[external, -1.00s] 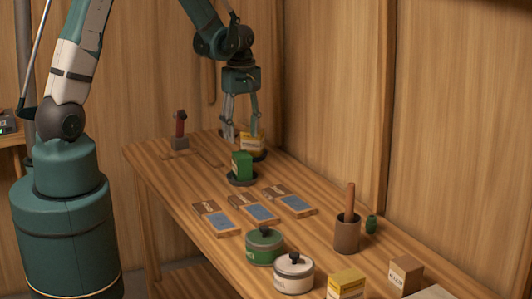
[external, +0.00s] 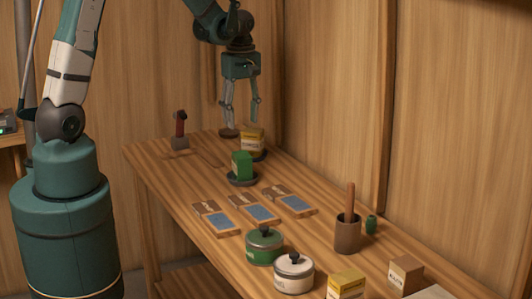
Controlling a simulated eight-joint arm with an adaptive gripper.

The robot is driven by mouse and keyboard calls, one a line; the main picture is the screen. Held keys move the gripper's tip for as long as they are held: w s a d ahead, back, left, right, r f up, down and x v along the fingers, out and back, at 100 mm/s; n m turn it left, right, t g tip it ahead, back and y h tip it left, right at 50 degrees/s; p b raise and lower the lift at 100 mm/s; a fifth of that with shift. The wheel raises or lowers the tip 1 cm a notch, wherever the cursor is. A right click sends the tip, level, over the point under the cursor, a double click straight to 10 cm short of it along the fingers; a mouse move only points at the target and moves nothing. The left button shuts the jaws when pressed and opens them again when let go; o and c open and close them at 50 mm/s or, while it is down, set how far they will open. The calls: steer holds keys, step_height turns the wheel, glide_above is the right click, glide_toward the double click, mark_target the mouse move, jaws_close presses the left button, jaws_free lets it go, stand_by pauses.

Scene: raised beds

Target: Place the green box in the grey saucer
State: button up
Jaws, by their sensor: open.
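The green box (external: 242,164) stands upright in a dark grey saucer (external: 242,181) near the far half of the table. My gripper (external: 241,121) is open and empty, with its fingers pointing down. It hangs above the far end of the table, above and behind the green box and apart from it. A yellow and brown box (external: 252,140) stands in another dark saucer (external: 260,156) just behind the green box, below my gripper's right finger.
A small brown disc (external: 229,132) and a dark red-handled tool (external: 180,131) are at the far end. Several blue-labelled packets (external: 258,214), a green pot (external: 264,246), a white pot (external: 293,273), a brown cup (external: 347,235) and more boxes (external: 346,285) fill the nearer table.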

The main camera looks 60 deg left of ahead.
stand_by(0.5)
steer(key=s+d+r+m+t, duration=0.2)
steer(key=s+d+r+m, duration=0.25)
steer(key=r, duration=0.25)
steer(key=s+d+r+m+t, duration=0.1)
steer(key=s+d+r+m, duration=0.25)
steer(key=d+r, duration=0.3)
steer(key=s+d+r+m+t, duration=0.4)
steer(key=s+d+r+m, duration=0.2)
steer(key=s+d+m, duration=0.3)
steer(key=shift+s+r+m, duration=0.4)
steer(key=shift+s+m, duration=0.1)
steer(key=shift+s, duration=1)
steer(key=shift+f, duration=0.15)
